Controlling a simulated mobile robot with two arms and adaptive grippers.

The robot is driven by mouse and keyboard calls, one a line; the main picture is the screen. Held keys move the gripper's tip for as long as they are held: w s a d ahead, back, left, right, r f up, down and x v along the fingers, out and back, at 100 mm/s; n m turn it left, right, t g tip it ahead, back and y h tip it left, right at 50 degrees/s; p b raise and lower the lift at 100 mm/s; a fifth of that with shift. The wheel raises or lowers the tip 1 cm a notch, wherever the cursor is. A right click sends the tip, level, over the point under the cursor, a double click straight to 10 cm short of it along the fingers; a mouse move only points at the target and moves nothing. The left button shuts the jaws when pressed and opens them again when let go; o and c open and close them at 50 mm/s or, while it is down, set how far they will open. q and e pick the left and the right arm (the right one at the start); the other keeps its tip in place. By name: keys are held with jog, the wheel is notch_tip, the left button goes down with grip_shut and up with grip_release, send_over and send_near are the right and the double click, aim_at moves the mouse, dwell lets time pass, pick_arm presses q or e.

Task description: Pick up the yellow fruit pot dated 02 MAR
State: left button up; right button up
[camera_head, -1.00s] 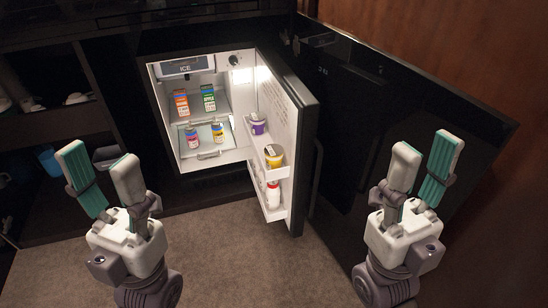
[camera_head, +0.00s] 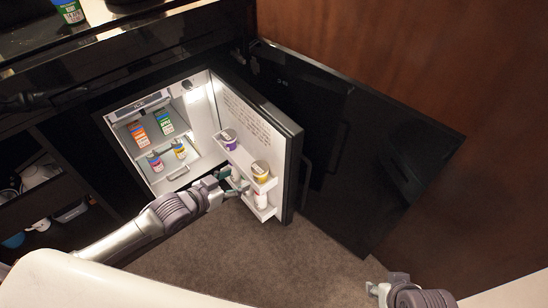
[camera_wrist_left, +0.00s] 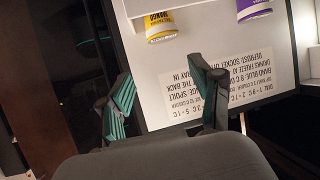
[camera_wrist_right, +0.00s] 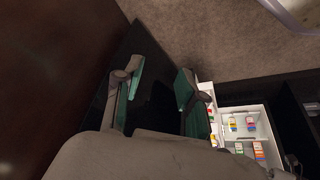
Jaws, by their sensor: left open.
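A yellow pot (camera_head: 260,171) stands in the upper rack of the open fridge door. In the left wrist view it shows upside down as a yellow and white pot (camera_wrist_left: 160,24) marked MANGO; no date is legible. A purple pot (camera_head: 228,140) stands farther along the door, also in the left wrist view (camera_wrist_left: 253,9). Another small yellow-labelled container (camera_head: 179,150) stands inside the fridge. My left gripper (camera_head: 228,181) is open and empty beside the door rack, with the yellow pot beyond its fingers. My right gripper (camera_wrist_right: 160,85) is open and empty, away from the pots.
The fridge door (camera_head: 285,150) stands open, with printed text inside. A white bottle (camera_head: 260,199) is in the lower door rack. Orange (camera_head: 138,134) and green (camera_head: 164,123) cartons and a pink-labelled container (camera_head: 154,161) are inside the fridge. The carpet (camera_head: 270,255) is clear.

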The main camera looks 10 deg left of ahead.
aim_at(260, 170)
jog(key=s+r+b, duration=0.2)
jog(key=s+r, duration=0.1)
pick_arm(q)
jog(key=shift+g, duration=0.3)
jog(key=x, duration=0.3)
jog(key=a+x, duration=0.1)
jog(key=x, duration=0.2)
jog(key=f+b+x, duration=0.1)
jog(key=x, duration=0.2)
jog(key=shift+a, duration=0.2)
jog(key=shift+w+f, duration=0.1)
jog(key=b+x, duration=0.1)
jog(key=x, duration=0.1)
jog(key=b+x, duration=0.1)
jog(key=x, duration=0.1)
jog(key=shift+d+f, duration=0.1)
jog(key=shift+f, duration=0.35)
jog(key=shift+w, duration=0.15)
pick_arm(e)
jog(key=w+a+r+t, duration=0.1)
jog(key=w+t, duration=0.1)
jog(key=w, duration=0.3)
jog(key=w+a+r+t+y, duration=0.1)
jog(key=w+t, duration=0.2)
jog(key=w, duration=0.2)
jog(key=shift+w+a+r+t, duration=0.2)
jog(key=shift+a+r+t, duration=0.05)
jog(key=shift+t, duration=0.05)
pick_arm(q)
jog(key=shift+c, duration=0.3)
